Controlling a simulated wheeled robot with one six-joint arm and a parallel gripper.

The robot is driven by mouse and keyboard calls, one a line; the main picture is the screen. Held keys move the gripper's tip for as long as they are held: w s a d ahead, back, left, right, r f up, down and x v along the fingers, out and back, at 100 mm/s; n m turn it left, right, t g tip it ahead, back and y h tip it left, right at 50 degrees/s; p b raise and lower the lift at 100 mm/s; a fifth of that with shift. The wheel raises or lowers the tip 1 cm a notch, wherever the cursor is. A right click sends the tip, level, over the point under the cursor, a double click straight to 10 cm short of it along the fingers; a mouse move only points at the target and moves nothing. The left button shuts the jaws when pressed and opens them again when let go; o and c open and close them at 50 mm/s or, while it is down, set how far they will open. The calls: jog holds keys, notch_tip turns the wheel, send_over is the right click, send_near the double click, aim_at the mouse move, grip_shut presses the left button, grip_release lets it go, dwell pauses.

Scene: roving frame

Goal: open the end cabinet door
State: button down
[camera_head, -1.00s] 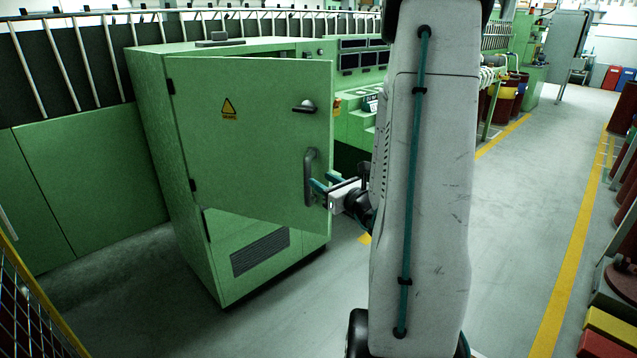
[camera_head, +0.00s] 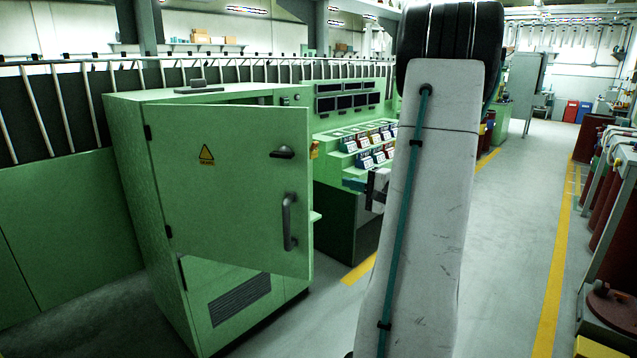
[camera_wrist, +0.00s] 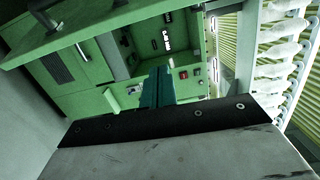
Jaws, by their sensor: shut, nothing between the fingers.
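The green end cabinet (camera_head: 150,220) stands at the left in the head view. Its door (camera_head: 225,190), with a yellow warning sign, is hinged on the left and stands partly open, its right edge swung out from the frame. A dark vertical pull handle (camera_head: 290,222) and a small latch handle (camera_head: 283,152) are on the door's right side. My gripper (camera_head: 356,185) is to the right of the pull handle and apart from it, partly hidden by my arm. In the wrist view my teal fingers (camera_wrist: 158,86) are together and hold nothing.
A green control console (camera_head: 360,140) with several screens and coloured panels stands behind and right of the cabinet. Open grey floor (camera_head: 510,230) with yellow lines lies to the right. Dark red drums (camera_head: 590,140) and benches line the far right side.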

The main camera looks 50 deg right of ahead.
jog(key=w+a, duration=0.4)
jog(key=w, duration=0.4)
jog(key=shift+w, duration=0.3)
jog(key=shift+a, duration=0.1)
